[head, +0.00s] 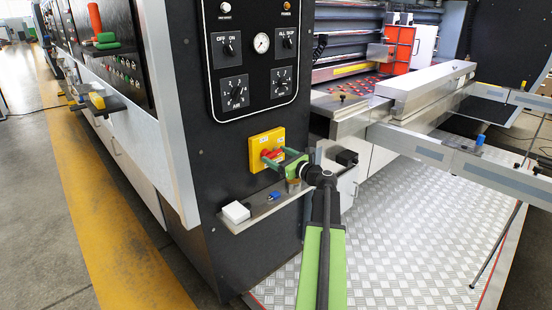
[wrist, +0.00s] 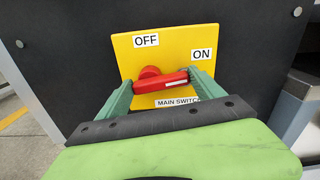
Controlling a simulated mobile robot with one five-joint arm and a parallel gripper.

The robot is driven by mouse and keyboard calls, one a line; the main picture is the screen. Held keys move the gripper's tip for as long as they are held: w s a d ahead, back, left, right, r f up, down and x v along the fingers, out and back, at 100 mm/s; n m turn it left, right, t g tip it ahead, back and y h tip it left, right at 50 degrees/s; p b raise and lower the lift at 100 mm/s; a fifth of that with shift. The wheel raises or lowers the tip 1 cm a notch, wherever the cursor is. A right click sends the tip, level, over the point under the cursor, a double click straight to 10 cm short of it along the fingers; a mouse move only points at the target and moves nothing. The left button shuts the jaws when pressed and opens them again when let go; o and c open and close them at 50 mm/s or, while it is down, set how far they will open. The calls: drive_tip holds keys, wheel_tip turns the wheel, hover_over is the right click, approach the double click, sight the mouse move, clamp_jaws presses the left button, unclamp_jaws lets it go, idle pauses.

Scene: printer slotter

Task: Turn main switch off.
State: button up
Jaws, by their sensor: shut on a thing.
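The yellow main switch plate (head: 266,137) is on the dark machine panel; it also shows in the wrist view (wrist: 135,55). It reads OFF at the upper left, ON at the right and MAIN SWITCH below. The red switch handle (wrist: 160,82) lies nearly level across the plate, its right end a little higher and below the ON label. In the wrist view my gripper (wrist: 162,84) has a green finger at each end of the handle and is shut on it. In the head view my gripper (head: 273,158) reaches the plate from the lower right and partly hides the handle.
A metal ledge (head: 262,209) below the switch holds a white box (head: 236,212), a small blue item (head: 274,196) and a brass-coloured piece (head: 293,186). A knob panel (head: 255,55) is above. Treadplate floor (head: 400,240) lies open at the right.

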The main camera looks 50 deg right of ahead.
drive_tip(key=n, duration=0.5)
drive_tip(key=a+r+n+p, duration=0.1)
drive_tip(key=n, duration=0.2)
drive_tip(key=shift+w+r, duration=0.1)
drive_tip(key=shift+w, duration=0.05)
drive_tip(key=shift+a+n, duration=0.2)
drive_tip(key=shift+n, duration=1.2)
drive_tip(key=shift+a+n, duration=0.2)
drive_tip(key=shift+n, duration=1.2)
drive_tip(key=shift+a+n, duration=0.2)
drive_tip(key=shift+n, duration=1.2)
drive_tip(key=o, duration=1.3)
drive_tip(key=shift+o, duration=0.3)
